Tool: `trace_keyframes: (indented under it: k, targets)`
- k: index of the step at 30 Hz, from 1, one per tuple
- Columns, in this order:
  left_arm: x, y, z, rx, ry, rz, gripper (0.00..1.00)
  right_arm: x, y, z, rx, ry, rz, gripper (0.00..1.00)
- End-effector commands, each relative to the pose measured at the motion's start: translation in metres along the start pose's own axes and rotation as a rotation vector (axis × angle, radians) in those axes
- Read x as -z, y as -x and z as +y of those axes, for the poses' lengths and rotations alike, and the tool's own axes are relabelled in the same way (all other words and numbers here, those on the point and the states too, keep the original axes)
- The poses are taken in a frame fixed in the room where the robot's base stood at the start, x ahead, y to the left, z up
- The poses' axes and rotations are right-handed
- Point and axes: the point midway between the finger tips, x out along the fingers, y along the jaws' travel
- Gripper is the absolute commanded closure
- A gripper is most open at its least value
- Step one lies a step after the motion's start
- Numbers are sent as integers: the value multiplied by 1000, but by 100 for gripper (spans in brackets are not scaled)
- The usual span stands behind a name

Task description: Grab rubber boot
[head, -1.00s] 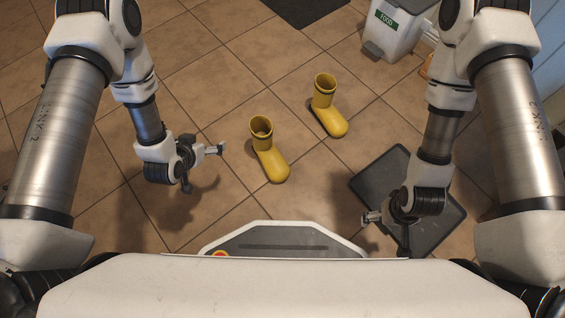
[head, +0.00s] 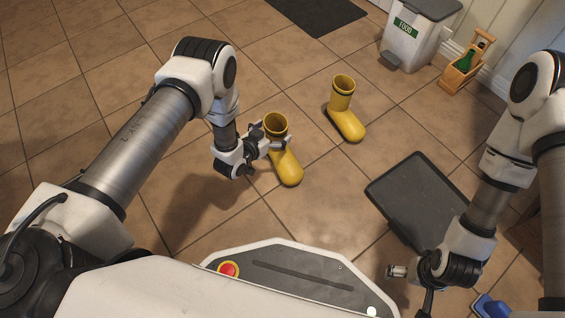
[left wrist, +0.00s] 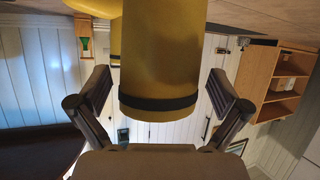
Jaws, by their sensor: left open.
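Two yellow rubber boots stand upright on the tiled floor. The nearer boot (head: 287,168) is beside my left gripper (head: 273,137), whose fingers reach to its shaft. In the left wrist view, upside down, the boot's shaft (left wrist: 160,50) with its dark band lies between the spread fingers of my left gripper (left wrist: 163,90). The left gripper is open, with visible gaps on both sides of the shaft. The other boot (head: 345,108) stands farther back to the right. My right gripper (head: 411,287) is open and empty at the lower right, by the dark mat.
A dark tray-like mat (head: 415,200) lies on the floor at right. A white bin labelled FOOD (head: 410,42) and a wooden carrier with a green bottle (head: 465,68) stand by the wall. A dark mat (head: 318,14) lies at the back. A blue object (head: 490,306) is at lower right.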

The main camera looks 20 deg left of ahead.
Motion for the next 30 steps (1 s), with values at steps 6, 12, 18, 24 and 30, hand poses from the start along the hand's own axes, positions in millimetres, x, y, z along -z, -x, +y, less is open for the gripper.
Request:
trace_keyframes:
  k: [6, 12, 18, 24, 30]
  targets:
    - [2, -7, 0, 0, 1, 0, 0, 1, -3, 0, 0, -1, 2, 3]
    - [2, -7, 0, 1, 1, 0, 50, 1, -3, 0, 0, -1, 2, 3]
    - [2, -7, 0, 0, 1, 0, 92, 1, -3, 0, 0, -1, 2, 3]
    - [2, -6, 0, 0, 1, -1, 92, 0, -2, 0, 0, -1, 1, 3]
    - [14, -2, 0, 0, 1, 0, 92, 0, 8, 0, 0, 0, 0, 3]
